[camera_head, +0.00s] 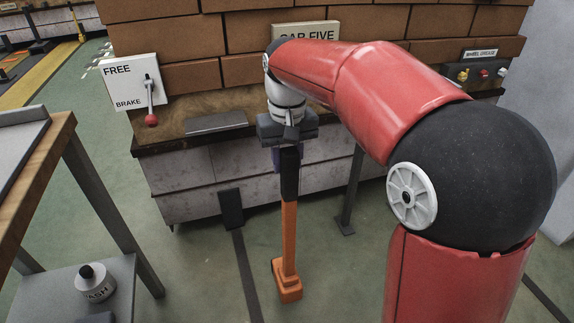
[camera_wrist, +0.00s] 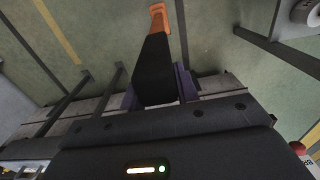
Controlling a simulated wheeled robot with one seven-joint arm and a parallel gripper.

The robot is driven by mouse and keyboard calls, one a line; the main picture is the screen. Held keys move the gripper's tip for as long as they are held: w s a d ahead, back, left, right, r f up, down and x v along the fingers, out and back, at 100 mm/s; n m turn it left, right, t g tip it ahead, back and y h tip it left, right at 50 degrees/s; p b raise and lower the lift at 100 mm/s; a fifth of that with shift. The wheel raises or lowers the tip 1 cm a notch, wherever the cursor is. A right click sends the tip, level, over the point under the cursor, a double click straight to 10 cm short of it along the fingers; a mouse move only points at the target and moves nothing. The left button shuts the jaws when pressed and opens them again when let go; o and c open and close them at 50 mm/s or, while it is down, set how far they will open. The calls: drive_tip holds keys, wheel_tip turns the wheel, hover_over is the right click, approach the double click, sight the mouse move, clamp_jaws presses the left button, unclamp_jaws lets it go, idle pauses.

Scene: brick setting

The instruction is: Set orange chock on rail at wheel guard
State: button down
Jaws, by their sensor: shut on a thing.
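The orange chock (camera_head: 289,272) is a small stepped block at the lower end of a long orange handle with a black grip. My gripper (camera_head: 288,160) is shut on the black grip, and the chock hangs below it, nearly upright. In the wrist view the purple fingers of my gripper (camera_wrist: 158,86) lie on both sides of the grip, with the orange chock (camera_wrist: 157,12) beyond. The rail (camera_head: 247,276) is a dark strip on the floor, left of the chock. The wheel guard (camera_head: 231,209) appears to be the dark upright plate at the rail's far end. I cannot tell whether the chock touches the floor.
A brick-topped car (camera_head: 190,182) stands ahead, with a FREE/BRAKE panel (camera_head: 131,85) and red-knobbed lever. A wooden-edged table (camera_head: 62,130) and a low grey shelf with a canister (camera_head: 96,284) are at left. A dark post (camera_head: 350,195) stands right of the chock.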

sight(287, 214)
wheel_tip(287, 214, down, 17)
drive_tip(key=shift+r+b, duration=0.2)
drive_tip(key=shift+b, duration=0.45)
drive_tip(key=shift+f, duration=0.15)
drive_tip(key=c, duration=1.5)
unclamp_jaws()
drive_tip(key=shift+f, duration=0.2)
drive_tip(key=o, duration=0.5)
drive_tip(key=shift+c, duration=0.2)
drive_tip(key=shift+b, duration=0.4)
